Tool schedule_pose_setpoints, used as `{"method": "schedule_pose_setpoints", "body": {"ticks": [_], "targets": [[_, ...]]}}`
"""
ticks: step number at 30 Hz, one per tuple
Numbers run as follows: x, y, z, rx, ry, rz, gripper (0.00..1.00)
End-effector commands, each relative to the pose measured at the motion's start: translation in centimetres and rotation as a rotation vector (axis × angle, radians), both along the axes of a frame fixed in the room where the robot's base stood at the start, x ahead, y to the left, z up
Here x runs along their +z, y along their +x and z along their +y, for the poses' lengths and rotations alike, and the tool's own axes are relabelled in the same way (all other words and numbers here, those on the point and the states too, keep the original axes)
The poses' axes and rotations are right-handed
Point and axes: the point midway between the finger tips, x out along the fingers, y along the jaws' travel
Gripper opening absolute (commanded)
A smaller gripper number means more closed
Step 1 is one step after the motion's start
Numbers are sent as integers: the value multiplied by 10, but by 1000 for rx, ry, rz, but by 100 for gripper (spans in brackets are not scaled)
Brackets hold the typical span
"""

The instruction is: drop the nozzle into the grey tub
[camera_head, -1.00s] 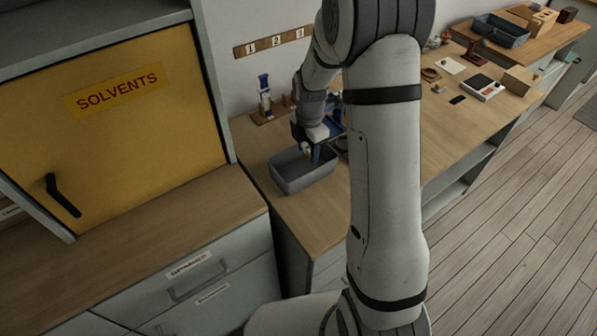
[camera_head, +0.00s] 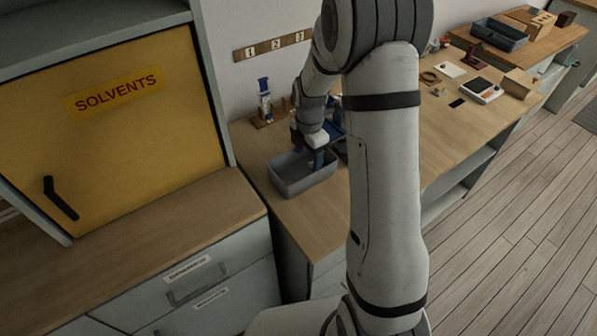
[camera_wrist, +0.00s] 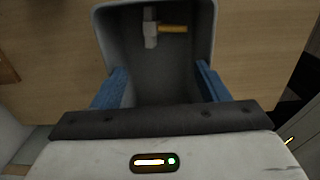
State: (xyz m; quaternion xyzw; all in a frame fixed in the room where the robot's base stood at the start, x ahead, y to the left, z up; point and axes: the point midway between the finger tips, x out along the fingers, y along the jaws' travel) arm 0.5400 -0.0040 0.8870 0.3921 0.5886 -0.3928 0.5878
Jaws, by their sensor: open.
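The grey tub (camera_head: 302,184) stands on the bench near its left end; it also fills the upper middle of the wrist view (camera_wrist: 112,42). The nozzle (camera_wrist: 151,28), a pale grey piece with a yellow-orange stem, lies on the tub floor towards the far wall in the wrist view. I cannot make it out in the head view. My gripper (camera_head: 316,160) is above the tub, pointing down. Its blue fingers are spread apart and empty in the wrist view (camera_wrist: 161,78), with the nozzle apart from them.
A blue-and-white dispenser (camera_head: 264,100) stands behind the tub by the wall. The yellow solvents cabinet (camera_head: 120,130) is at left. Further right the bench holds a scale (camera_head: 481,90), a white card (camera_head: 450,69) and a dark tray (camera_head: 499,33).

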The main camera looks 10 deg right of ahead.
Motion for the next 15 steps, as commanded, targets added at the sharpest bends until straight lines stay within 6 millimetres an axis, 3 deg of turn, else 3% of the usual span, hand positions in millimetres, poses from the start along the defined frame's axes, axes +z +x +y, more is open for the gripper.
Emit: {"method": "schedule_pose_setpoints", "body": {"ticks": [9, 15], "targets": [[50, 0, 0, 0, 0, -5, 68], [72, -1, 0, 0, 0, -3, 68]]}}
